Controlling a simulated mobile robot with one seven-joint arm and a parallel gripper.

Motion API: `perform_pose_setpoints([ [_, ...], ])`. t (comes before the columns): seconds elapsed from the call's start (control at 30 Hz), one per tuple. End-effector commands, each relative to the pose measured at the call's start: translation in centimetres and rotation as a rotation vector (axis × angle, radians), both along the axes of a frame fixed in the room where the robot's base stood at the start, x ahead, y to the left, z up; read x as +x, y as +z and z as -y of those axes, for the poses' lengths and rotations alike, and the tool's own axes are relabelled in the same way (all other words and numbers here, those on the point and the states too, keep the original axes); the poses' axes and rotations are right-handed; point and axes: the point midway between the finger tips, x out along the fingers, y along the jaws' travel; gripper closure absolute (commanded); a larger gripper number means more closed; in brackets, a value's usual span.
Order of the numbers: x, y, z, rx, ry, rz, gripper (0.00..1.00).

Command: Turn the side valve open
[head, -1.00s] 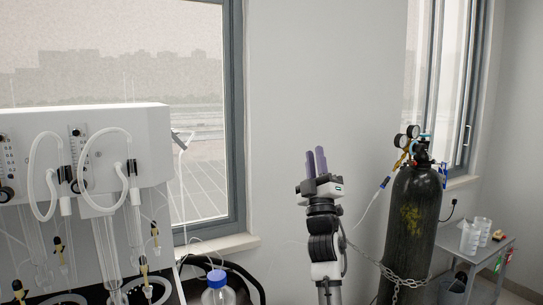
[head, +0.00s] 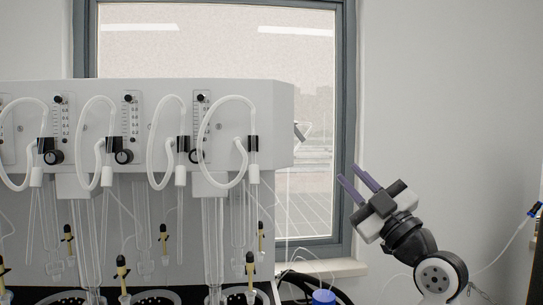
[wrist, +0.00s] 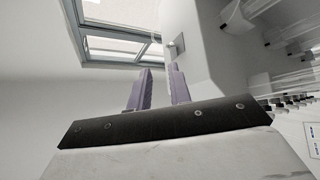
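The side valve (head: 301,131) is a small grey lever on the right end of the white distiller housing (head: 284,110), in front of the window. It also shows in the wrist view (wrist: 176,44) on the white side wall, past the fingertips. My gripper (head: 349,174) has two purple fingers with a gap between them and nothing in it. It is tilted up and left, to the right of the valve and lower in the picture, apart from it. In the wrist view, the fingers (wrist: 161,72) point toward the valve and the window.
The distiller front carries several white hoses, gauges and glass tubes with yellow taps. A blue-capped bottle (head: 323,297) stands low at the centre right. The wall right of the window is bare.

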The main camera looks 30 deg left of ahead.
Motion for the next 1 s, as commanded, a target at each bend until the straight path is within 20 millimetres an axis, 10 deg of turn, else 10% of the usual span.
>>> perform_pose_setpoints([
  [0.23,-1.8,0.2,-0.4,-0.031,0.060,0.031,0.80],
  [1.0,2.7,7.4,-10.1,-0.027,0.060,0.029,0.80],
])
